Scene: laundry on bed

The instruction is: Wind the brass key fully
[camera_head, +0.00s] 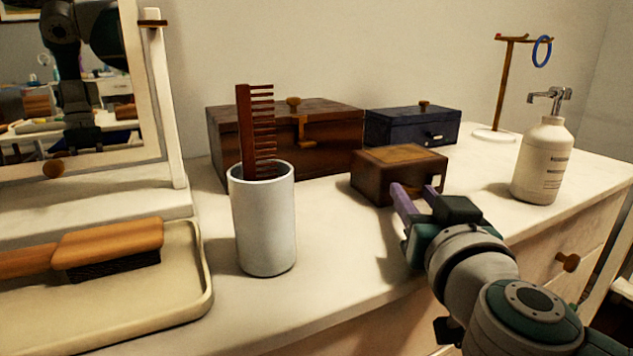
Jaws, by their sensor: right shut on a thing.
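A small brown wooden box (385,181) with a lighter top panel stands on the white dresser top, right of centre. My right gripper (412,190) reaches in from the lower right. Its purple fingertips are at the front of this box, one on each side of a narrow gap. It is shut on the brass key at the box front; the key itself is hardly visible between the fingers. A small pale metal piece (437,181) shows at the box's right front, just beyond the fingers. My left gripper is not in view.
A larger brown chest (330,140) and a dark blue box (405,128) stand behind. A white cup (264,230) with a comb (246,130) is left of the box; a pump bottle (542,160) is right. A tray (130,318) with a brush (110,243) lies at left.

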